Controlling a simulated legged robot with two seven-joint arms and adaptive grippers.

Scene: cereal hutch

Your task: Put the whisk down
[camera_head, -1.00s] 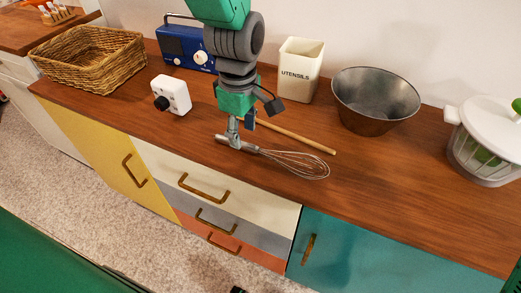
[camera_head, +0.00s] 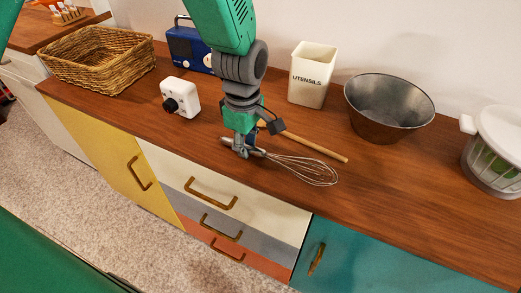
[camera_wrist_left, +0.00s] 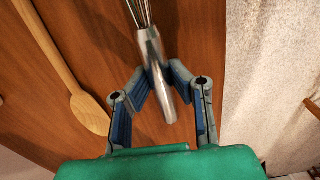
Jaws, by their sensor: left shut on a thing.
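The whisk (camera_head: 304,170) has a silver handle and a wire head. It lies along the front part of the wooden counter (camera_head: 440,195), its wires toward the right. My left gripper (camera_head: 241,150) is shut on the whisk's handle from above. In the left wrist view the whisk's handle (camera_wrist_left: 156,72) sits between the fingers of my left gripper (camera_wrist_left: 158,85). The whisk is at or just above the counter; I cannot tell if it touches. My right gripper is not in view.
A wooden spoon (camera_head: 318,148) lies just behind the whisk. A white timer-like device (camera_head: 181,97), wicker basket (camera_head: 97,62), blue radio (camera_head: 187,48), utensils canister (camera_head: 312,77), metal bowl (camera_head: 388,108) and salad spinner (camera_head: 494,150) stand around. Bare counter lies right of the whisk.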

